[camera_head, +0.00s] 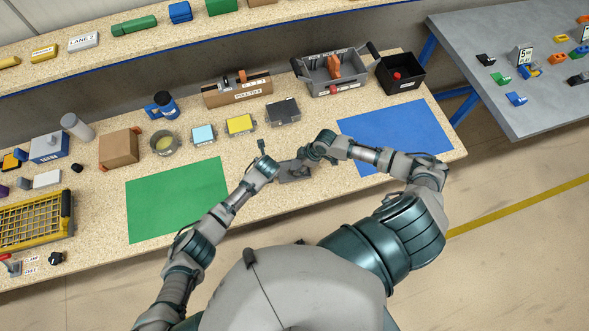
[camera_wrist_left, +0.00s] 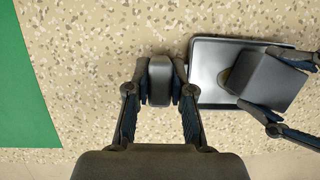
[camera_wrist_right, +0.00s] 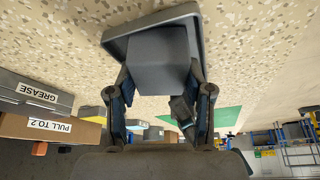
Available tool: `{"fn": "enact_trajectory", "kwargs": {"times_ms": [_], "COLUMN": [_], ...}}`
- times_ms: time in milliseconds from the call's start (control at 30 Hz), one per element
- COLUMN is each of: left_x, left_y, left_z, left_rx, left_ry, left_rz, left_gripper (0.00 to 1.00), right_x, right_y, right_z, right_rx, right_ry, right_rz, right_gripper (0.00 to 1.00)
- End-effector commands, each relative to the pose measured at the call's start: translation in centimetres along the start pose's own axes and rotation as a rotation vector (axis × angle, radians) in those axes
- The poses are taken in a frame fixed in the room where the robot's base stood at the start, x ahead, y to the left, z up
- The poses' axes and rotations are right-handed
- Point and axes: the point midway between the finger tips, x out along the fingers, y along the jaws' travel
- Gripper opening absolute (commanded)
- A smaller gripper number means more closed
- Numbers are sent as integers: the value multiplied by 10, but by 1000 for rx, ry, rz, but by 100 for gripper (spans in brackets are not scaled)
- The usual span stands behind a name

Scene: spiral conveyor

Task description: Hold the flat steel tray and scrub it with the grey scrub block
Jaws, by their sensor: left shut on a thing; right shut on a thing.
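The flat steel tray (camera_head: 294,178) is a shallow dark grey tray near the table's front edge; its raised rim shows in the left wrist view (camera_wrist_left: 208,48). The grey scrub block (camera_wrist_left: 274,84) lies over the tray, tilted to its sides. My right gripper (camera_wrist_right: 160,75) is shut on the block, one finger on each side. My left gripper (camera_wrist_left: 160,75) is shut on a dark, handle-like piece (camera_wrist_left: 160,88) at the tray's left end. Its finger hides where that piece meets the tray. The contact between block and tray is mostly hidden.
A green mat (camera_head: 178,200) lies left and a blue mat (camera_head: 395,135) right. Behind stand a dark box (camera_head: 283,112), a yellow block (camera_head: 240,125), a light blue block (camera_head: 203,134), a tin (camera_head: 164,144) and bins. The speckled table between the mats is otherwise clear.

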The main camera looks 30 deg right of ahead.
Motion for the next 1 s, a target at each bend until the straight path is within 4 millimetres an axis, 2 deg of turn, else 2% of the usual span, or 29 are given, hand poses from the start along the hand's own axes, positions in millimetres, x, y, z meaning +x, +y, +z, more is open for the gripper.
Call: {"fn": "enact_trajectory", "kwargs": {"times_ms": [567,900,1000], "left_x": [1,1,1], "left_y": [4,3,2], "left_z": [0,0,0], "left_rx": [-1,-1,-1], "left_ry": [1,1,1], "left_rz": [7,5,4], "left_gripper": [0,0,0], "right_x": [0,7,7], "right_y": [2,-7,-7], "right_z": [6,-21,-22], "right_rx": [1,0,1], "right_ry": [-5,-2,-3], "right_rz": [2,-1,0], "right_gripper": [15,15,15]}}
